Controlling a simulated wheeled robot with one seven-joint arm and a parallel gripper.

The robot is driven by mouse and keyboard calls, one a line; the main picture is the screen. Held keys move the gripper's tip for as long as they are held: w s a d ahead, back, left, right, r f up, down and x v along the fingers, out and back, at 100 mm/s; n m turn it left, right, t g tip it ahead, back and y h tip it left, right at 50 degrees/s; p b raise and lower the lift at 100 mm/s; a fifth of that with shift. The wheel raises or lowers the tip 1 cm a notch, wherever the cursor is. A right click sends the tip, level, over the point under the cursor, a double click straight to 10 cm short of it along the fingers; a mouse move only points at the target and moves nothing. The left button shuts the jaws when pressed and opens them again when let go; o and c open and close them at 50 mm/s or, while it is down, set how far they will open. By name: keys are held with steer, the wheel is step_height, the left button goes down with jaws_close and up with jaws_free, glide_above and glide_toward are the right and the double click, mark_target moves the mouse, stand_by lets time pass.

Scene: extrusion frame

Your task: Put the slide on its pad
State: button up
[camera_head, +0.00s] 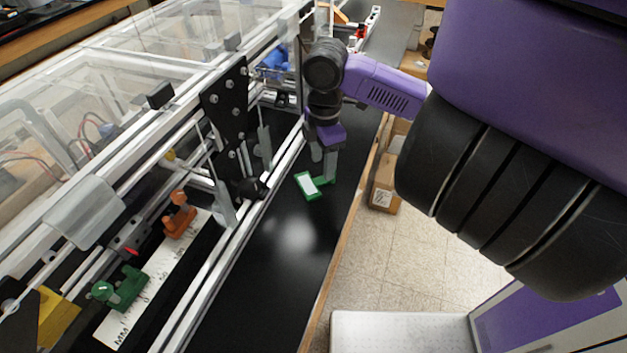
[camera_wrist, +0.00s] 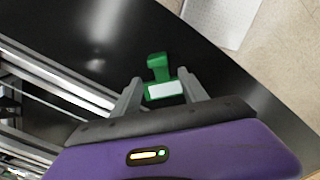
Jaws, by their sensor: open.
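A small green piece with a white rectangular face (camera_head: 308,186) lies on the black table strip, just below my gripper (camera_head: 323,178). A green tab beside it reaches towards the fingertips. In the wrist view, the green part (camera_wrist: 157,68) and a white rectangle with green edges appear between and just beyond the two grey fingers of my gripper (camera_wrist: 165,86). The fingers are apart, one to each side. I cannot tell which part is the slide and which is its pad, or whether the green and white parts are separate. Whether the fingers touch anything is unclear.
The aluminium extrusion frame (camera_head: 205,292) with clear panels runs along the left. The black table (camera_head: 285,260) is clear towards the front. A cardboard box (camera_head: 384,185) stands on the floor.

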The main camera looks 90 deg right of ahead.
mark_target(321, 180)
steer(key=shift+w+a+f+p, duration=0.15)
steer(key=shift+f+p, duration=0.2)
steer(key=shift+f, duration=1.95)
jaws_close()
